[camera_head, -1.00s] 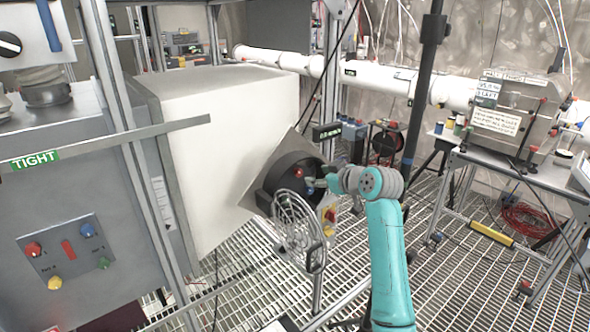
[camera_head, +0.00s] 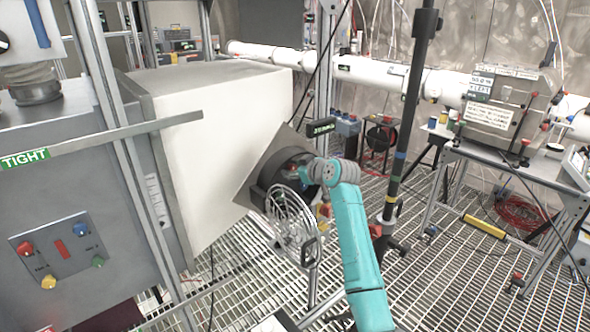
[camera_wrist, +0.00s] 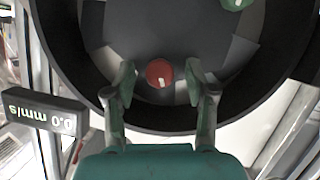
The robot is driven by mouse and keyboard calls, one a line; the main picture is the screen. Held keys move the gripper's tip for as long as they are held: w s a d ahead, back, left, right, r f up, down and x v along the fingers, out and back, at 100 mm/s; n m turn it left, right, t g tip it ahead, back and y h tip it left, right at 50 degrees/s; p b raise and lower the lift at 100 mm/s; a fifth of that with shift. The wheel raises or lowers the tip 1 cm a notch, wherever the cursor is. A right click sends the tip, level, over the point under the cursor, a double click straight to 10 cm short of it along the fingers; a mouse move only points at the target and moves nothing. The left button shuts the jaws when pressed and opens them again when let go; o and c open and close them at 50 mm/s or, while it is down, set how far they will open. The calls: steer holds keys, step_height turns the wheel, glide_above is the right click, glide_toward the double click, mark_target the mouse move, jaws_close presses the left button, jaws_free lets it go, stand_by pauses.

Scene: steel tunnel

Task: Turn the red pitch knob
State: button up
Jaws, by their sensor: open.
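The red knob (camera_wrist: 159,73), round with a pale mark on its lower edge, sits inside a dark round housing (camera_wrist: 85,25) in the wrist view. My gripper (camera_wrist: 160,84) is open, with one finger on each side of the knob and a visible gap on both sides. I cannot tell how deep the fingertips reach. In the head view, the dark housing (camera_head: 266,181) is mounted on a tilted grey plate on the white box, and my gripper (camera_head: 304,171) is at its right side. The knob is hidden there by my gripper.
A small display (camera_wrist: 42,113) reading 0.0 m/s is beside the housing. A green part (camera_wrist: 236,3) shows at the wrist view's top edge. A wire fan guard (camera_head: 291,220) stands open below the housing. A dark pole (camera_head: 402,140) rises to the right of my arm.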

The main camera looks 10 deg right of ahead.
jaws_close()
steer(key=shift+d+m+g+y, duration=0.15)
steer(key=shift+m+g+y, duration=0.45)
steer(key=shift+m+y, duration=0.95)
steer(key=shift+m, duration=0.45)
steer(key=shift+h, duration=0.25)
jaws_free()
